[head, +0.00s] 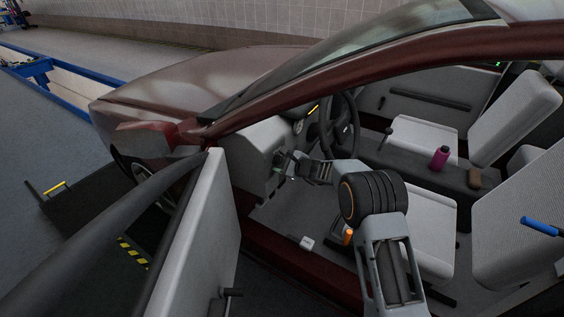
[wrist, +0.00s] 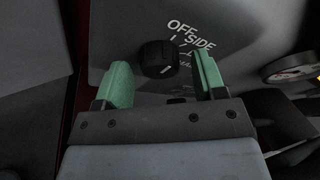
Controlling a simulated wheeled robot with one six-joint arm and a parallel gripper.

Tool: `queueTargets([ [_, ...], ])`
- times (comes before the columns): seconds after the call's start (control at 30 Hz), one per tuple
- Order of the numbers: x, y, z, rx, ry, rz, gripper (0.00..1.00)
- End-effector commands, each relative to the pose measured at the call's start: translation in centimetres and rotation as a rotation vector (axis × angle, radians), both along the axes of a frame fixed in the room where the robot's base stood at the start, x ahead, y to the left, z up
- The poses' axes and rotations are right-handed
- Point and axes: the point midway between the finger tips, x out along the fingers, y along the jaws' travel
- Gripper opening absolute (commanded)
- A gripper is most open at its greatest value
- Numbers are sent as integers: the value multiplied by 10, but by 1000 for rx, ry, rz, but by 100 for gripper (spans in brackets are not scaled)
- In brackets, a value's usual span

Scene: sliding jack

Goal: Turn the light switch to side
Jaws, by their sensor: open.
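The light switch (wrist: 158,57) is a round black knob on a grey dashboard panel, seen in the wrist view. White labels (wrist: 192,36) beside it read OFF and SIDE, with further marks partly hidden by a finger. My gripper (wrist: 163,80) has two green fingers, spread apart. The knob appears between and just beyond the fingertips, with gaps on both sides; I cannot tell the exact depth. In the head view my gripper (head: 284,161) reaches through the open door to the dashboard (head: 248,160) left of the steering wheel, and the knob cannot be made out there.
The steering wheel (head: 345,125) is right of my gripper. The open car door (head: 196,225) stands to the left of my arm. A small white object (head: 306,243) lies on the floor.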

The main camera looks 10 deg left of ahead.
Motion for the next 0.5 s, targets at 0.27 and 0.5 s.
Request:
queueTargets([
  [0.27, 1, 1, 0, 0, 0, 0, 64],
  [0.5, 1, 1, 0, 0, 0, 0, 44],
])
